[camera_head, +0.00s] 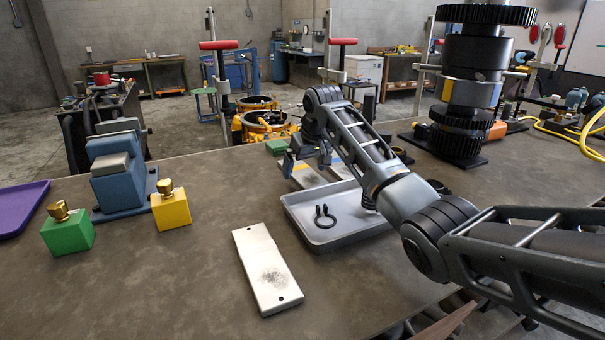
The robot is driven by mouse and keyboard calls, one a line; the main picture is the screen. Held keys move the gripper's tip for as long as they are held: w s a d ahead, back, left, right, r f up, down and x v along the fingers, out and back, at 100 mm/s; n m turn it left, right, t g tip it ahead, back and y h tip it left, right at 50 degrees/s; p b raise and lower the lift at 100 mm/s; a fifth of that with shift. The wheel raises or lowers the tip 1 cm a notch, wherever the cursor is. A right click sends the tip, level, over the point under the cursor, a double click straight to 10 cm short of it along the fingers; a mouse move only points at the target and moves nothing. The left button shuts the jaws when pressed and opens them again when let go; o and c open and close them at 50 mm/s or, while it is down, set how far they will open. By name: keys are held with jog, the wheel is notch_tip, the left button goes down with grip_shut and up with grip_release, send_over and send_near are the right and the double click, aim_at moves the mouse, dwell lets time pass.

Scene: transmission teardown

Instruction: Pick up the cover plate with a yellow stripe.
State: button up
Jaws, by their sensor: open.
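A pale cover plate (305,178) lies flat on the table behind the grey tray, with a small patch of yellow showing near its far part. My gripper (305,164) is open above this plate, with its fingers pointing down. The gripper hides part of the plate, and I cannot tell whether the fingers touch it. A second pale plate (342,172) lies just to its right, partly hidden by my arm. A third white plate (264,268) lies nearer the front, with a dark smudge, two holes and no yellow stripe visible.
A grey tray (300,220) holds a black ring clip (325,216). A green block (54,234), a yellow block (171,208), a blue vise (118,180) and a purple tray (18,212) stand left. A gear stack (467,95) stands back right. The left front is clear.

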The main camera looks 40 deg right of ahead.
jog(key=shift+w+f, duration=0.2)
jog(key=shift+f, duration=0.35)
jog(key=c, duration=1.5)
jog(key=shift+r, duration=0.15)
jog(key=shift+c, duration=0.3)
